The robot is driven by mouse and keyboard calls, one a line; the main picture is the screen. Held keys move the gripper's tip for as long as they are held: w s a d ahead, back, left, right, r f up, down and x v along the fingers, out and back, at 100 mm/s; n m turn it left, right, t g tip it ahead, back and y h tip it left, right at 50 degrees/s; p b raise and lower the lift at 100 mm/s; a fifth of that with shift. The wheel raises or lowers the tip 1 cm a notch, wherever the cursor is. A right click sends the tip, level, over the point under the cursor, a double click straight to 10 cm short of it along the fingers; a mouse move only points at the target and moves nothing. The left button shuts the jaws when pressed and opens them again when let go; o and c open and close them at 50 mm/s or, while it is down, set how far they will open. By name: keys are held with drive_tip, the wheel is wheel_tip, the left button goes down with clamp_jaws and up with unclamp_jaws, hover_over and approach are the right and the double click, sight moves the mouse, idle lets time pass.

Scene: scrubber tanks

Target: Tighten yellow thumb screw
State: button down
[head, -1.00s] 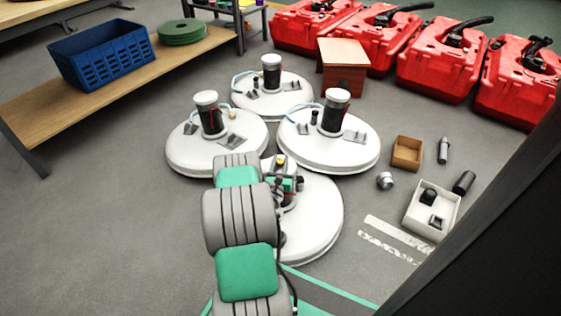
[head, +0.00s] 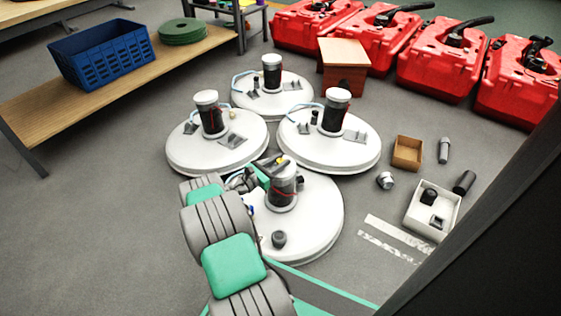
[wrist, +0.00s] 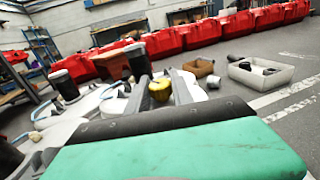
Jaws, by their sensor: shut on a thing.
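The yellow thumb screw (wrist: 159,91) sits between the two grey fingers of my gripper (wrist: 165,88) in the wrist view, and the jaws are shut on it. In the head view only a small yellow spot of the screw (head: 280,161) shows, at the top of the dark motor cylinder (head: 283,188) on the nearest white scrubber deck (head: 315,222). My gripper (head: 275,163) reaches it from the left, and the fingers hide most of the screw. How far the screw is turned in cannot be told.
Other round white decks with dark motors, such as the left one (head: 190,150) and right one (head: 345,155), stand close behind. A white bin (head: 412,228), a brown box (head: 407,152) and loose cylindrical parts lie at right. Red tanks (head: 440,65) line the back.

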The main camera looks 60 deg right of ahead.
drive_tip(key=shift+r+m+g, duration=0.1)
drive_tip(key=shift+m+g, duration=0.2)
drive_tip(key=shift+g, duration=0.1)
drive_tip(key=c, duration=1.1)
unclamp_jaws()
